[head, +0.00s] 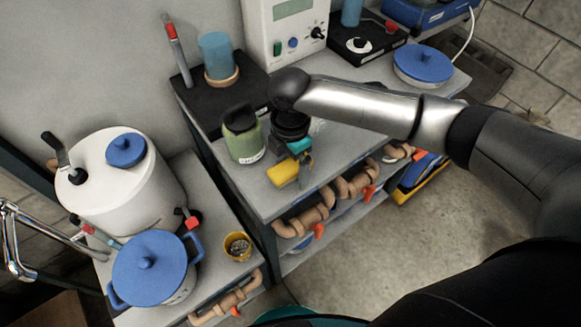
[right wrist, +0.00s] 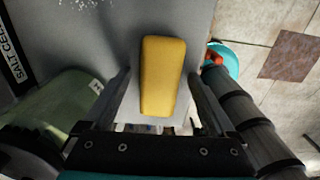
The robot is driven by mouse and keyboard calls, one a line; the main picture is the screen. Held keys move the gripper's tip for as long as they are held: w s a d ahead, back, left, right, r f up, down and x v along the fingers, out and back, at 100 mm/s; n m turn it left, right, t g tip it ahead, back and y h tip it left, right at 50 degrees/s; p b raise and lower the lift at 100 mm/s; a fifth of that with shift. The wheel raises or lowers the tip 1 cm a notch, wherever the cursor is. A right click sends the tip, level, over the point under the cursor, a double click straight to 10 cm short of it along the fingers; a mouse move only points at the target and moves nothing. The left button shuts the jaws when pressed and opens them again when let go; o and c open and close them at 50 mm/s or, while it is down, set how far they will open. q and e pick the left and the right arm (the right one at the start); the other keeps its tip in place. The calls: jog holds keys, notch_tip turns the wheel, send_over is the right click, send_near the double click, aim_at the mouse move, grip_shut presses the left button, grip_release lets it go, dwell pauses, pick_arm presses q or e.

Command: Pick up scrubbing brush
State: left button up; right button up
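The yellow block, which I take as the scrubbing brush (head: 283,173), lies near the front edge of the grey bench top. It also shows upright in the middle of the right wrist view (right wrist: 161,76). My right gripper (head: 304,168) is just above and beside it, pointing down. In the right wrist view its two fingers are spread, one on each side of the yellow block, with gaps showing. I cannot tell how far the fingertips reach down beside it. My left gripper is not in view.
A green jar with a black lid (head: 241,135) stands close left of my right gripper. Pipes with red valves (head: 318,230) run below the bench edge. A blue-lidded pot (head: 152,265) and yellow cup (head: 238,246) stand on the lower left bench. Open floor lies right.

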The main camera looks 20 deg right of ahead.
aim_at(291, 165)
grip_shut()
dwell(0.5)
jog(key=shift+r, duration=0.1)
notch_tip(291, 165, up, 20)
jog(key=p, duration=0.3)
jog(key=c, duration=0.6)
grip_release()
jog(key=c, duration=0.6)
